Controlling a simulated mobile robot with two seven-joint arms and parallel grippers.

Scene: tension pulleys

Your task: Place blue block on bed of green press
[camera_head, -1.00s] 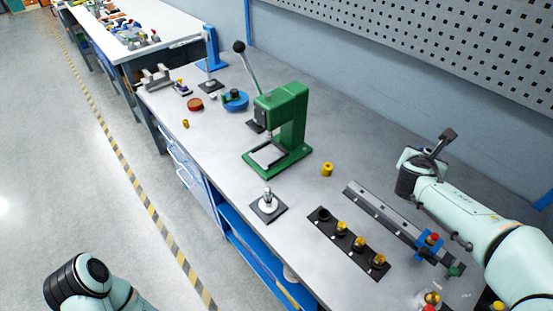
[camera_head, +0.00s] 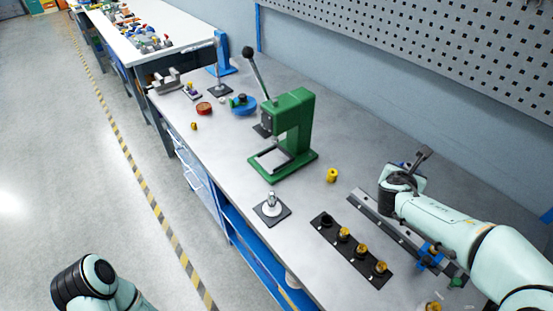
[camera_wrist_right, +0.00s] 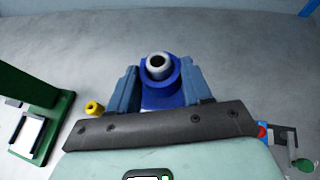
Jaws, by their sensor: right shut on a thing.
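The green press (camera_head: 294,125) stands on the grey workbench, its lever raised. Its bed (camera_head: 272,160) is a pale plate framed in dark at the base; it also shows in the right wrist view (camera_wrist_right: 28,134). My right gripper (camera_wrist_right: 158,84) is shut on the blue block (camera_wrist_right: 160,98), which carries a grey hollow cylinder on top. In the head view my right gripper (camera_head: 414,165) is above the bench, to the right of the press and apart from it. The block is mostly hidden there. My left arm shows at the lower left, but its gripper is out of view.
A yellow cylinder (camera_head: 332,175) stands between the press and my right arm. A grey rail (camera_head: 373,209) and a black strip with brass parts (camera_head: 350,248) lie in front. A black square base with a metal post (camera_head: 271,207) is near the front edge.

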